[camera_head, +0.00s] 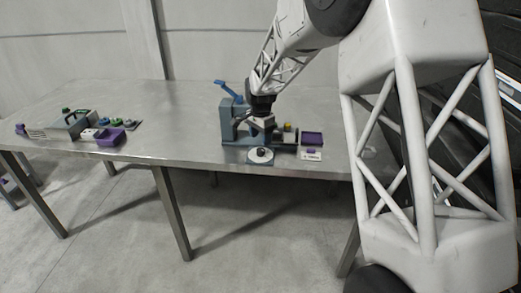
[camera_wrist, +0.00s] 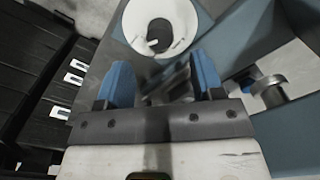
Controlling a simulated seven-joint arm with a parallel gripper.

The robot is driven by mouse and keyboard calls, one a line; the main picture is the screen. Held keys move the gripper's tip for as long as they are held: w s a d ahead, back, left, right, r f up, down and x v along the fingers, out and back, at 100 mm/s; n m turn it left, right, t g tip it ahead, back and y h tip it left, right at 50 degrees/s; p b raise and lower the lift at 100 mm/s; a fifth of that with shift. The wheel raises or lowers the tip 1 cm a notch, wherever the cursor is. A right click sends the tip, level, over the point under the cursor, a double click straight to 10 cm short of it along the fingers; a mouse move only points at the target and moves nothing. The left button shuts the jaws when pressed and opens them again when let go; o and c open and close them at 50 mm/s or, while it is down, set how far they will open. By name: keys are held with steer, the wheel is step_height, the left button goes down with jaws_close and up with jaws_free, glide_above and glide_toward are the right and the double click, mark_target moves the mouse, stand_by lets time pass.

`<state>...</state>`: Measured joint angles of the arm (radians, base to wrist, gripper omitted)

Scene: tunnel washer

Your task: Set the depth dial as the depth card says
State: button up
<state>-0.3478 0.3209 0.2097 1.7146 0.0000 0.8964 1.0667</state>
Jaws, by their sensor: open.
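The dial, a round white disc (camera_head: 260,155) with a dark knob on it, sits at the front edge of the table, before a blue-grey machine (camera_head: 227,122). In the head view my gripper (camera_head: 261,122) hangs above and behind the dial. A small white card (camera_head: 304,156) with a purple mark stands right of the dial; its writing is too small to read.
A purple tray (camera_head: 311,138) lies right of the machine. A blue lever (camera_head: 232,90) sticks up from the machine's top. A grey box (camera_head: 70,122), another purple tray (camera_head: 110,138) and several small coloured parts stand at the left. The steel table (camera_head: 170,110) is clear between them.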

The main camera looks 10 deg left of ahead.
mark_target(260, 150)
steer(key=shift+f, duration=3.15)
steer(key=c, duration=0.9)
